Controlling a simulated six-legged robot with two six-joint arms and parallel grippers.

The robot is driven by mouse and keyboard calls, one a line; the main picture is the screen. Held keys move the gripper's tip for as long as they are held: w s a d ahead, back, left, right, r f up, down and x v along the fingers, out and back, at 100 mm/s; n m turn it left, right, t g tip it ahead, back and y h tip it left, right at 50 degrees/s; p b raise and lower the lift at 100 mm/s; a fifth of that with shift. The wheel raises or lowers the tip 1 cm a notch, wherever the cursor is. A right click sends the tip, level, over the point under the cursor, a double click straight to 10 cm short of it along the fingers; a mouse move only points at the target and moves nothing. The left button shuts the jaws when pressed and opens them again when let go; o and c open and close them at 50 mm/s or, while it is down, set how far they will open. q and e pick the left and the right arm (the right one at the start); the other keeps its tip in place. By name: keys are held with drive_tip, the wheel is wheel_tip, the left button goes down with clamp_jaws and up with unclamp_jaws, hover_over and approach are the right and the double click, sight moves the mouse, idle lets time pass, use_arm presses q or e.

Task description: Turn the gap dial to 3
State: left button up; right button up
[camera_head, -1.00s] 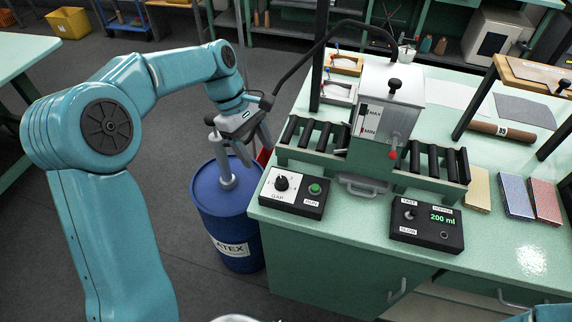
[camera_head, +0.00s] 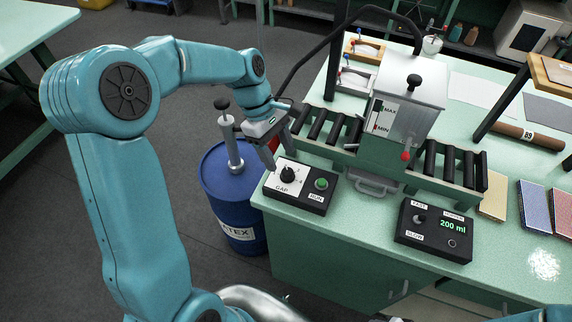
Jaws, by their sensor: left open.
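The gap dial (camera_head: 288,175) is a black knob on a white plate marked GAP. It sits on the left half of a black control box (camera_head: 309,204) at the bench's near left corner. Its exact setting is too small to read. My left gripper (camera_head: 283,160) is open and empty, with its fingers pointing down just above and behind the dial. I cannot tell whether a finger touches the knob.
A green RUN button (camera_head: 321,184) is right beside the dial. A second box with a 200 ml display (camera_head: 433,231) stands to the right. The roller machine (camera_head: 410,112) is behind. A blue latex drum (camera_head: 231,200) with a pump stands left of the bench (camera_head: 350,245).

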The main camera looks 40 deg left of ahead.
sight(287, 171)
use_arm(q)
drive_tip(key=x, duration=0.4)
drive_tip(key=shift+d+f, duration=0.1)
drive_tip(key=shift+w+f, duration=0.15)
drive_tip(key=shift+f, duration=0.2)
drive_tip(key=shift+d+f, duration=0.1)
drive_tip(key=shift+d, duration=0.05)
drive_tip(key=shift+s, duration=0.2)
drive_tip(key=shift+c, duration=0.2)
drive_tip(key=shift+w, duration=0.15)
drive_tip(key=c, duration=1)
drive_tip(key=shift+o, duration=0.2)
